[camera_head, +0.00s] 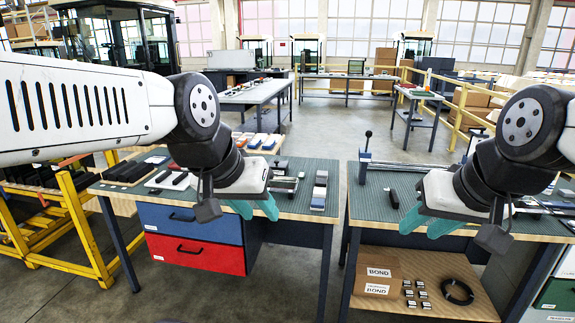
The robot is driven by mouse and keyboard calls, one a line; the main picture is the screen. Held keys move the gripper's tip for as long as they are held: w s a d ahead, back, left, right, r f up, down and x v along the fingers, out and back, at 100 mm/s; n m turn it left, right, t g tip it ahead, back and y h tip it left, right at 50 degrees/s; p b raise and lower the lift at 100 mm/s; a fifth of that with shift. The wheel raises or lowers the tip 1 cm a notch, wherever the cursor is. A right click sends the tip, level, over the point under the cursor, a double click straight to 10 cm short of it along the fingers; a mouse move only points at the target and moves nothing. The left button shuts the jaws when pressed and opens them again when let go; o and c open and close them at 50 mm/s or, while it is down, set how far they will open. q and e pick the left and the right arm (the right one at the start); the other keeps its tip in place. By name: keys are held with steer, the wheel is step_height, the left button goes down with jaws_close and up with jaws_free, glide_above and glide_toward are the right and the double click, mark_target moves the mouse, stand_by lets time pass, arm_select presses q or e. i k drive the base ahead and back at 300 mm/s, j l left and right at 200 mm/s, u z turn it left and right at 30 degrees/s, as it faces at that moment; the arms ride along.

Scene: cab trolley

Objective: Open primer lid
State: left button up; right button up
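I cannot pick out the primer or its lid with certainty. Several small boxes and tools lie on the green mat of the left workbench (215,206). My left gripper (254,209) hangs above the front part of this bench, its two teal fingers apart with nothing visible between them. It hides part of the bench top. My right gripper (426,224) hangs above the front of the right workbench (367,205), its teal fingers apart and no object seen between them. A dark object (392,197) lies on the mat left of it.
The left bench has a blue drawer (188,222) and a red drawer (196,255). A carton (377,272), small boxes and a black coil (457,291) sit on the right bench's lower shelf. A gap separates the benches. A yellow rack (68,220) stands at left.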

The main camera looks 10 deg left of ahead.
mark_target(282, 165)
steer(key=i+j+u, duration=0.1)
steer(key=i+j, duration=0.15)
steer(key=i, duration=0.25)
steer(key=i+j+u, duration=0.1)
steer(key=i+j, duration=0.15)
steer(key=i, duration=0.3)
steer(key=i+j+u, duration=0.1)
steer(key=i, duration=0.4)
steer(key=i+j+u, duration=0.1)
steer(key=i, duration=0.45)
steer(key=j, duration=0.1)
